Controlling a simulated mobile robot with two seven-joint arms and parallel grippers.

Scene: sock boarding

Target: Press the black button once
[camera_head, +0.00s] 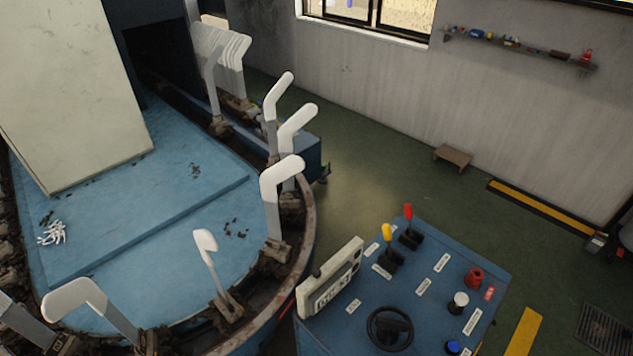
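A blue control panel (432,290) stands at the bottom right, seen from above. Near its right side is a small round knob or button (459,302) with a pale top and dark parts; I cannot tell whether it is the black button. A red button (473,278) sits just behind it, and a blue button (453,347) is at the panel's front edge, partly cut off. No plainly all-black button stands out. Neither of my grippers shows in the head view.
The panel also carries a black handwheel (390,328), a yellow-topped lever (387,233), a red-topped lever (408,212) and a pale display box (330,278). To the left, a blue oval machine (150,225) bears several white foot-shaped boards (283,178). Green floor (380,180) behind is open.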

